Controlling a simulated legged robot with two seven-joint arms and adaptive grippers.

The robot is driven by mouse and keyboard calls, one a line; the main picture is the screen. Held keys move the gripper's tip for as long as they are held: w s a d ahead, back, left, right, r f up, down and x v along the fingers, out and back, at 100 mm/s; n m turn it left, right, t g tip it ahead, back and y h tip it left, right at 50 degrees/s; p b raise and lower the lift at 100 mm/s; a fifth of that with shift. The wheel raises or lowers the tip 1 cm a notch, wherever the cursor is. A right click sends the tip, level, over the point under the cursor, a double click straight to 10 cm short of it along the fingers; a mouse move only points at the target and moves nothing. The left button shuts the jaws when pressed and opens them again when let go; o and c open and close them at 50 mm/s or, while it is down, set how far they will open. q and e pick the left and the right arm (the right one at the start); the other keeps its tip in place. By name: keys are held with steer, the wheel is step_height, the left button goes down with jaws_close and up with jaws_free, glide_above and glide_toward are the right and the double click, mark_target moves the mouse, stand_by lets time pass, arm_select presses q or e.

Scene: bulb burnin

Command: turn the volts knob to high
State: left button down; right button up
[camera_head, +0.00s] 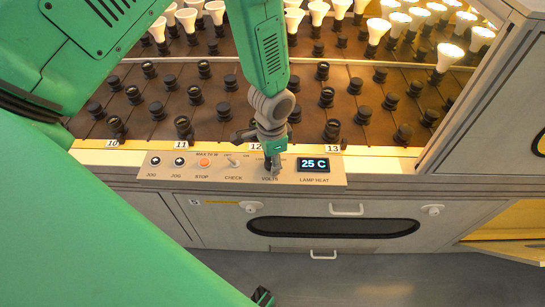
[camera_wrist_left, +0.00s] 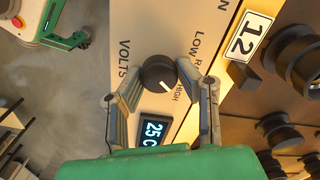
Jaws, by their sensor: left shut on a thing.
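The volts knob (camera_wrist_left: 158,72) is a round black knob with a white pointer line on a beige panel. My left gripper (camera_wrist_left: 160,74) is shut on the knob, one finger on each side. In the head view my left gripper (camera_head: 271,158) comes down onto the panel above the VOLTS label (camera_head: 270,179) and hides the knob.
The panel (camera_head: 170,172) also carries two black JOG buttons, an orange STOP button (camera_head: 204,162), a CHECK switch (camera_head: 233,163) and a display (camera_head: 314,164) reading 25 C. Behind it stand rows of black sockets and lit bulbs (camera_head: 377,30). A cabinet wall rises at the right.

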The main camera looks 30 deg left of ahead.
arm_select(q)
steer(key=shift+w+a+r+m, duration=0.1)
steer(key=shift+w+r+m, duration=0.1)
steer(key=shift+m, duration=0.1)
steer(key=c, duration=1.2)
jaws_free()
steer(key=shift+s+f, duration=0.1)
steer(key=shift+s, duration=0.05)
step_height(320, 180, up, 12)
steer(key=shift+f, duration=0.1)
